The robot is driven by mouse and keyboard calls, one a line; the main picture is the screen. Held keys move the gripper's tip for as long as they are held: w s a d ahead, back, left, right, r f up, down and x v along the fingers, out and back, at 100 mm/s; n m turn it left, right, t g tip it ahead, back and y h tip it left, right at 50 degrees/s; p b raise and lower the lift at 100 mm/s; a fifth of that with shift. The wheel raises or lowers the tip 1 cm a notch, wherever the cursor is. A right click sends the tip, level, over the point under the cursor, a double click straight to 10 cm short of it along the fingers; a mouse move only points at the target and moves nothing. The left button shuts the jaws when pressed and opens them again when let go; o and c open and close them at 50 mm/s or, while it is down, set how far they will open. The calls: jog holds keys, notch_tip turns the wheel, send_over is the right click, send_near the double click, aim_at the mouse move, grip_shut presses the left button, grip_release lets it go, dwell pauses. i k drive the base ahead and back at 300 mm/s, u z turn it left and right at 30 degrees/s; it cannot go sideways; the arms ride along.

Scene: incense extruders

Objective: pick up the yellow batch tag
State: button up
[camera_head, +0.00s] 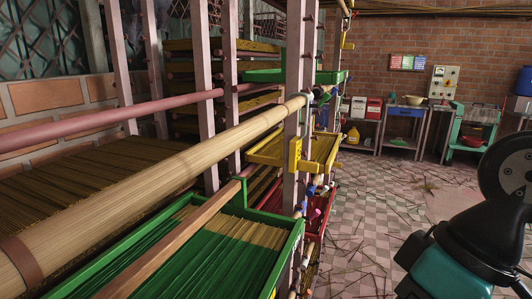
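A small yellow tag-like piece (295,154) shows against a pinkish rack post, by the near left corner of a yellow tray. I cannot tell how it is fixed or whether it is the batch tag. Another small yellow piece (347,42) shows higher up at the far end of the rack. My arm fills the lower right corner, with black and teal links. My gripper is out of the picture, and the arm is clear of the rack.
A thick bamboo pole (160,175) runs across the rack front above a green tray (292,250) of incense sticks. The yellow tray (322,160) juts toward the aisle. The tiled floor (385,225) is littered with sticks but otherwise open. Work tables (402,128) stand by the brick wall.

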aim_at(295, 164)
jog(key=k, duration=1.25)
jog(key=z, duration=1)
jog(key=i, duration=1.85)
jog(key=u, duration=1)
